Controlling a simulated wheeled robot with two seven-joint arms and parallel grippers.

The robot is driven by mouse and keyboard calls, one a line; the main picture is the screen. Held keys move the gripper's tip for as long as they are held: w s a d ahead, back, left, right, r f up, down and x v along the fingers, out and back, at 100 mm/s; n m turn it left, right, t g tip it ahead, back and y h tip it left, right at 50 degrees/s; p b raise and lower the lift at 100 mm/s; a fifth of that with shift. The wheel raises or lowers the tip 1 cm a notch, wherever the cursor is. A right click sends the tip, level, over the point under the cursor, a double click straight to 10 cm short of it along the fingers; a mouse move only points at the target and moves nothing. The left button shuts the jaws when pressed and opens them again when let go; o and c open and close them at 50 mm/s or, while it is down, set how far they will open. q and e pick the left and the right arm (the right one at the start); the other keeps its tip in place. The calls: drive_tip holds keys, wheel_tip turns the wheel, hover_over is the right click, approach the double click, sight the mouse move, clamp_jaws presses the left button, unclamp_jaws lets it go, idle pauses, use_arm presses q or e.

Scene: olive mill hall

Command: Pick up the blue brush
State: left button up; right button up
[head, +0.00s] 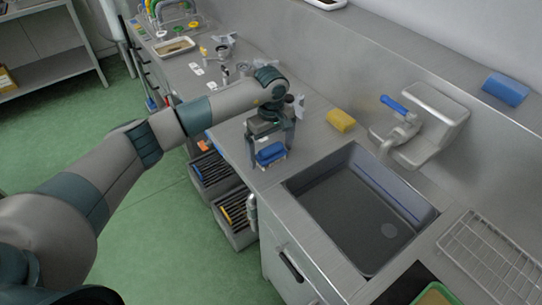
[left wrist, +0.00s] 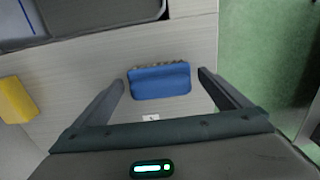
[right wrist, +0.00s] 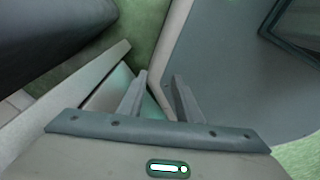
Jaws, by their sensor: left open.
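The blue brush (head: 270,153) lies on the steel counter near its front edge, left of the sink. Its bristles show along the upper edge of the brush (left wrist: 160,80) in the left wrist view. My left gripper (head: 271,148) is open above the brush, pointing down, with one finger on each side of it. In the left wrist view the left gripper (left wrist: 161,77) has a gap between each fingertip and the brush. My right gripper (right wrist: 160,77) shows only in its own wrist view, empty, with a narrow gap between the fingers.
A yellow sponge (head: 341,120) lies behind the brush. The sink (head: 312,207) and the tap (head: 393,104) are to the right.

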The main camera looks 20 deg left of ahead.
sight(271, 147)
use_arm(q)
drive_tip(key=shift+c, duration=0.7)
drive_tip(key=c, duration=1)
drive_tip(key=shift+c, duration=0.2)
drive_tip(key=shift+r, duration=0.55)
wheel_tip(271, 147, up, 4)
drive_tip(key=shift+f+p, duration=0.2)
drive_tip(key=shift+p, duration=0.4)
drive_tip(key=s+d+r+p, duration=0.2)
drive_tip(key=s+d+r, duration=0.4)
drive_tip(key=d, duration=0.3)
drive_tip(key=shift+s+d+r, duration=0.15)
drive_tip(key=shift+s+d, duration=0.1)
drive_tip(key=shift+s, duration=0.25)
